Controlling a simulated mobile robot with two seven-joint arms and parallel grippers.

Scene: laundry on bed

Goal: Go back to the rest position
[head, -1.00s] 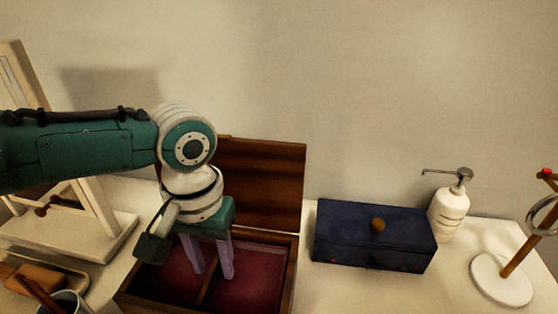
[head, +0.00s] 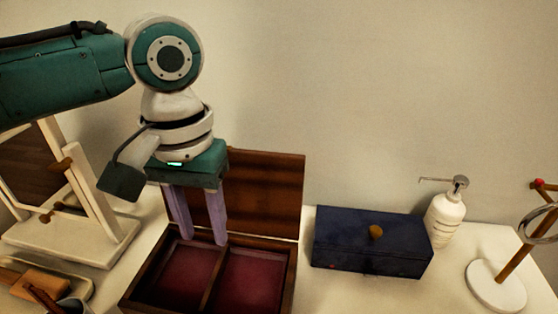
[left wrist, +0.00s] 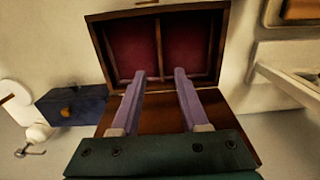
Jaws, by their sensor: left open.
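My left gripper (head: 204,240) is open and empty, with its two purple fingers pointing down above the left part of the open wooden box (head: 289,262). The box has a raised lid (head: 265,195) at its back and two dark red lined compartments split by a divider. In the left wrist view the fingers (left wrist: 159,73) are apart with nothing between them, and the box (left wrist: 223,50) lies beyond them. The compartments look empty in the head view. My right gripper is not in view.
A dark blue box (head: 345,253) with a round knob stands to the right. Behind it is a white pump bottle (head: 446,214). A ring stand (head: 497,287) is at the far right. A mirror-like frame (head: 95,215) and a tray with a sponge-like block (head: 38,281) are at the left.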

